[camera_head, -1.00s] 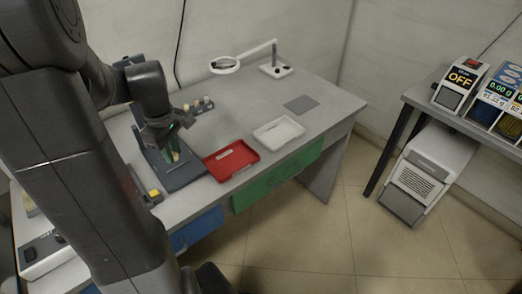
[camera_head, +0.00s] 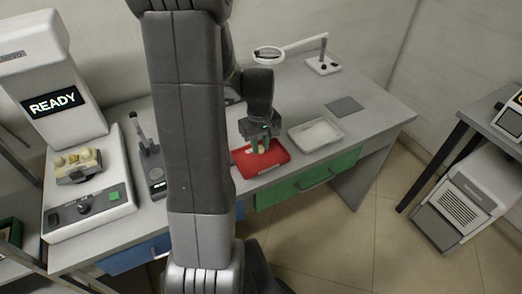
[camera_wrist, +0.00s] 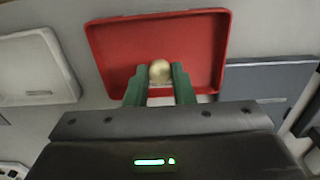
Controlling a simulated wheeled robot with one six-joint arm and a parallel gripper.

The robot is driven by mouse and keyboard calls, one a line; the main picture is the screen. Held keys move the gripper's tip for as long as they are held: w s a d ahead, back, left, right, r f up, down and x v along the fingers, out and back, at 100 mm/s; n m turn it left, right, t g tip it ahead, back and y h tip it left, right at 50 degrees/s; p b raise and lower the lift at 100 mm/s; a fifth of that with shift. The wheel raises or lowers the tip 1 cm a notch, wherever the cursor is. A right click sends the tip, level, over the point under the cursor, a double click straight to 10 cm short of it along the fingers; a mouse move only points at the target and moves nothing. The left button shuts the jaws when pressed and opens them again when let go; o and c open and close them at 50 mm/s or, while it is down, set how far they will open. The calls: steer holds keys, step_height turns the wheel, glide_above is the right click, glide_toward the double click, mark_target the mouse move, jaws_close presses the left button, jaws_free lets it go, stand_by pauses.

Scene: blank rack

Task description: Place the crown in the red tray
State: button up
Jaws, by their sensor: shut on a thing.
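My gripper (camera_head: 261,146) is above the red tray (camera_head: 245,169) on the grey bench. In the wrist view my gripper (camera_wrist: 160,84) has its two green fingers shut on the crown (camera_wrist: 160,71), a small rounded cream-gold piece. The red tray (camera_wrist: 105,50) lies behind and below the crown in that view, and its floor looks empty apart from a pale label strip near the fingers. In the head view the crown (camera_head: 262,150) is a small pale spot between the fingertips. I cannot tell whether it touches the tray.
A white tray (camera_head: 316,135) sits right of the red one. A magnifier lamp (camera_head: 270,54) and a grey pad (camera_head: 345,106) are farther back. A white machine reading READY (camera_head: 62,100) stands at left. My arm hides the middle-left bench.

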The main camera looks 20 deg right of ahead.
mark_target(260, 147)
steer(key=shift+f, duration=1.4)
steer(key=shift+f, duration=0.2)
steer(key=o, duration=0.9)
steer(key=shift+o, duration=0.2)
steer(key=shift+r, duration=0.1)
step_height(260, 147, up, 12)
steer(key=shift+r+p, duration=0.15)
steer(key=shift+p, duration=0.2)
